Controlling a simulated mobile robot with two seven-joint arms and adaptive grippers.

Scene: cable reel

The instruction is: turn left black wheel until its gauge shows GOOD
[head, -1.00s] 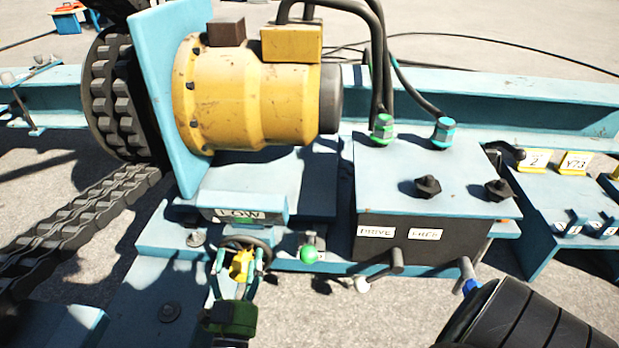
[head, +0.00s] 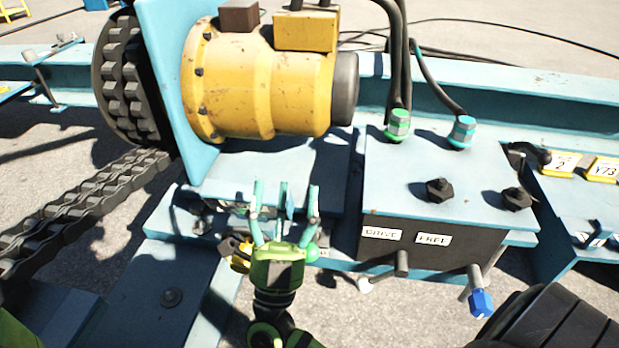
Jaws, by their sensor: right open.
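The yellow hub (head: 240,257) of the left wheel shows low on the blue frame, with a dark part of the wheel (head: 228,244) at its left. The rest of the wheel is hidden behind my right gripper. The gauge housing (head: 232,210) above it is mostly covered by the gripper, and its reading cannot be seen. My right gripper (head: 285,192) is open, its fingers spread and pointing up in front of the gauge, right of the yellow hub. Nothing shows held between them. My left gripper is not in view.
A green knob (head: 312,253) sits just right of my gripper. A box with DRIVE and FREE labels (head: 432,239) stands to the right, with a blue-tipped lever (head: 480,302) below. The yellow motor (head: 260,85) is above, the chain (head: 90,200) at left.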

